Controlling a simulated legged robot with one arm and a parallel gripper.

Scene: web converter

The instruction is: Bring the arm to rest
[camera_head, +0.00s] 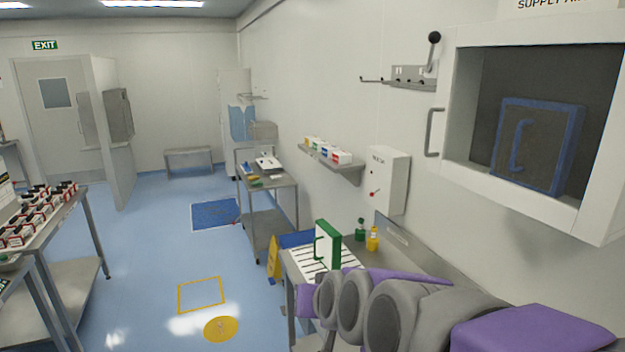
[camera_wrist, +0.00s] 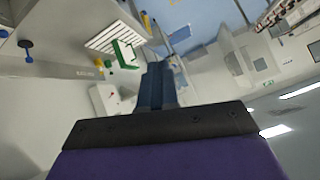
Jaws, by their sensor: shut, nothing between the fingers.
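My arm reaches in from the lower right in the head view, with purple and grey links above the near end of the wall-side bench (camera_head: 372,262). My gripper (camera_wrist: 160,70) shows in the wrist view as dark blue fingers close together, shut with nothing between them. I cannot make out the fingertips in the head view. The wrist view is turned over, with ceiling lights low in the picture. A green-edged white panel with a handle (camera_head: 327,245) stands on a slatted white rack on the bench. It also shows in the wrist view (camera_wrist: 124,54), apart from the fingers.
A wall hatch (camera_head: 612,200) at the right holds a blue-framed panel (camera_head: 537,145). A green bottle (camera_head: 360,231) and a yellow bottle (camera_head: 373,240) stand on the bench. A cart (camera_head: 268,184) is farther along the wall. A loaded table (camera_head: 62,214) is at the left. The middle floor is clear.

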